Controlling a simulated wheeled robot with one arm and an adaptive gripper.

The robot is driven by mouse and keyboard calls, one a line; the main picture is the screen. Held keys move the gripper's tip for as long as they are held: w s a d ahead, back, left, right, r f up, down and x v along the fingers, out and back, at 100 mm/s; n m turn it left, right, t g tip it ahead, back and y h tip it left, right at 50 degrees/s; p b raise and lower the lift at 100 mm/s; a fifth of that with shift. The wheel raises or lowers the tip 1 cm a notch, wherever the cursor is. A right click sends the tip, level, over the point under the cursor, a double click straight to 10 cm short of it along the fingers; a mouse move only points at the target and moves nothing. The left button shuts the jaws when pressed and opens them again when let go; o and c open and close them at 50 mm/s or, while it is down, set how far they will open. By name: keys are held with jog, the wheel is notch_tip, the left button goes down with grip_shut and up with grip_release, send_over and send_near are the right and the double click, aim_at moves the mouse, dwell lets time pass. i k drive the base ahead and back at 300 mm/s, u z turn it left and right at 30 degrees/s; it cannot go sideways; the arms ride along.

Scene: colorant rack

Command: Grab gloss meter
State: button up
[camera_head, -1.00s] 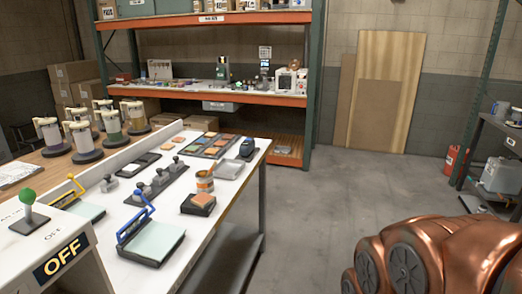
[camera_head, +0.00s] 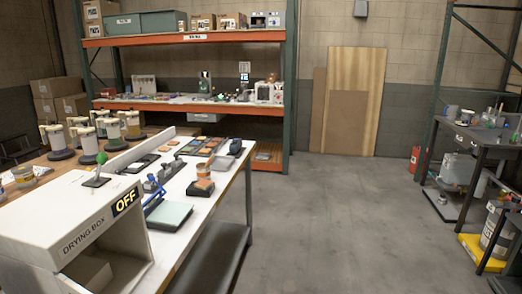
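A small dark blue handheld device (camera_head: 235,147), which may be the gloss meter, sits at the far right end of the white table (camera_head: 222,190). It is too small to identify for certain. My gripper is not in view, and no part of my arm shows now.
A white drying box (camera_head: 65,215) marked OFF stands at the near left. Pump canisters (camera_head: 88,141), a blue-handled tool on a pale pad (camera_head: 168,216) and a jar (camera_head: 202,170) stand on the left tables. An orange shelf rack (camera_head: 190,105) is behind. Open floor (camera_head: 330,220) lies right; dark shelving (camera_head: 470,130) bounds it.

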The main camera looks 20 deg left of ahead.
aim_at(235, 146)
jog(key=i, duration=1.2)
jog(key=u, duration=0.4)
jog(key=i, duration=1.45)
jog(key=u, duration=1.85)
jog(key=i, duration=0.9)
jog(key=u, duration=0.9)
